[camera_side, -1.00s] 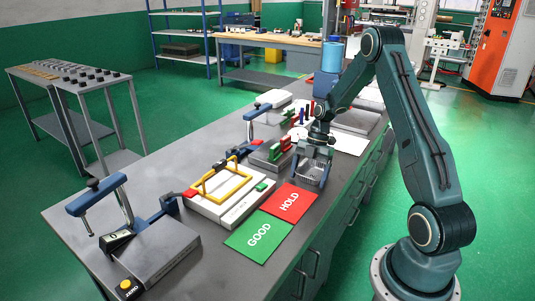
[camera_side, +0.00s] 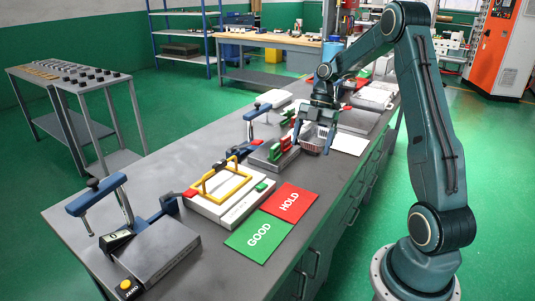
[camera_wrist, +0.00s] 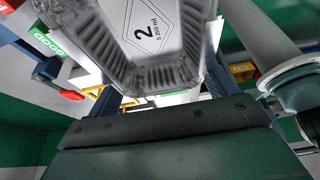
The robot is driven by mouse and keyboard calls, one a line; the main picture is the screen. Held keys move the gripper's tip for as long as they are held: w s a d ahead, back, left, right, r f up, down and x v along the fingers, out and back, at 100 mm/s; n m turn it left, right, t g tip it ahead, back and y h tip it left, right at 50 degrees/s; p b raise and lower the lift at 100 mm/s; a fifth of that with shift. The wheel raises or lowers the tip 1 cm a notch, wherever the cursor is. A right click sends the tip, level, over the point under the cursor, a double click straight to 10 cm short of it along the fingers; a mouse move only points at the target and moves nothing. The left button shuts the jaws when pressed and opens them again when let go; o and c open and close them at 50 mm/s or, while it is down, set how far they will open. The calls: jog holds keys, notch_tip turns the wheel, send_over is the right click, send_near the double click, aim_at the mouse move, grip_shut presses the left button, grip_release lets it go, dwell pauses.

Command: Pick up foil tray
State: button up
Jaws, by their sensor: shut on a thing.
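The foil tray (camera_side: 314,143) is a shiny ribbed silver container, held up above the bench in the side view. In the wrist view the foil tray (camera_wrist: 179,75) fills the top middle, tilted in the picture, with a white label bearing a diamond outline and a 2. My gripper (camera_side: 315,146) points down and is shut on the tray, with its fingers at the tray's sides. The fingers partly cover the tray in the side view, and its exact grip points are hard to see.
A yellow-handled fixture (camera_side: 223,191) and blue clamp stands (camera_side: 98,193) are to the left. A white sheet (camera_side: 350,144) lies right of the tray.

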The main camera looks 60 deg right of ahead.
notch_tip(320, 180, up, 8)
dwell(0.5)
jog(key=shift+a+f, duration=0.1)
jog(key=shift+f, duration=0.05)
dwell(1.1)
jog(key=shift+w+a+f, duration=0.2)
jog(key=shift+w+a, duration=0.05)
jog(key=shift+a, duration=0.15)
jog(key=w+a+f, duration=0.2)
jog(key=a+f, duration=0.3)
jog(key=a, duration=0.2)
send_over(280, 212)
jog(key=d, duration=0.1)
notch_tip(280, 212, down, 7)
jog(key=shift+d, duration=0.2)
jog(key=shift+f, duration=0.3)
jog(key=shift+f, duration=3)
